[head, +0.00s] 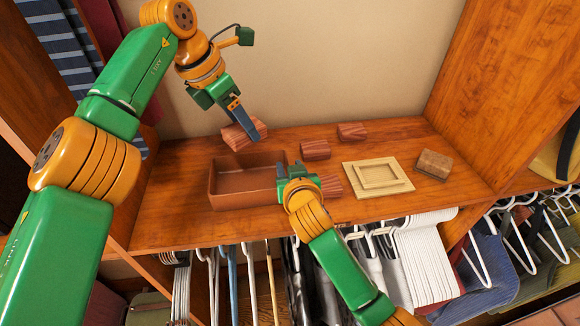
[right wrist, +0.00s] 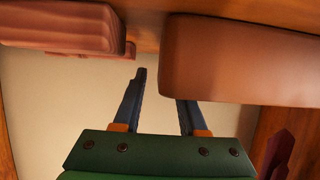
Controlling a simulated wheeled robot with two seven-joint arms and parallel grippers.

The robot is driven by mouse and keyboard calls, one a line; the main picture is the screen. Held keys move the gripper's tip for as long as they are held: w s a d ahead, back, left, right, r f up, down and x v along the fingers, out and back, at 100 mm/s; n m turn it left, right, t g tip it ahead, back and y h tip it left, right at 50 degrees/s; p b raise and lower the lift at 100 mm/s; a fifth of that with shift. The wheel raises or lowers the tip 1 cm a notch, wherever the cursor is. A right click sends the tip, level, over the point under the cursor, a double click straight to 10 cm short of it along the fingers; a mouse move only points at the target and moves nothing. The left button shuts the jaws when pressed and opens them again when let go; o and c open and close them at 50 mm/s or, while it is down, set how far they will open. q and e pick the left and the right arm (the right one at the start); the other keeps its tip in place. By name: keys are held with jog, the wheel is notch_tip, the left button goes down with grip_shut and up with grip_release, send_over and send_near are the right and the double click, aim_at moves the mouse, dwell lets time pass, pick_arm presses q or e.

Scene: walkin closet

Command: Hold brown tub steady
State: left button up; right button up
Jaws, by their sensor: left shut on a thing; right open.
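The brown tub (head: 240,188), an open rectangular box, sits on the wooden shelf and looks empty. My left gripper (head: 241,122) is shut on a reddish striped wood block (head: 250,136), just behind the tub's back wall in the picture; its height above the shelf is hard to tell. My right gripper (head: 296,172) is open at the tub's right end. In the right wrist view the tub (right wrist: 240,60) fills the upper right and hides the tip of one finger of my right gripper (right wrist: 160,88). I cannot tell whether the fingers touch the tub.
Reddish blocks lie right of the tub: one near my right gripper (head: 331,186), two further back (head: 315,150) (head: 352,131). A tan framed tray (head: 400,183) and a brown block (head: 433,163) lie further right. White hangers (head: 425,260) with clothes hang below the shelf's front edge.

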jog(key=shift+w+a+f, duration=0.1)
jog(key=shift+w+f, duration=0.05)
jog(key=shift+w, duration=0.2)
grip_shut()
dwell(1.2)
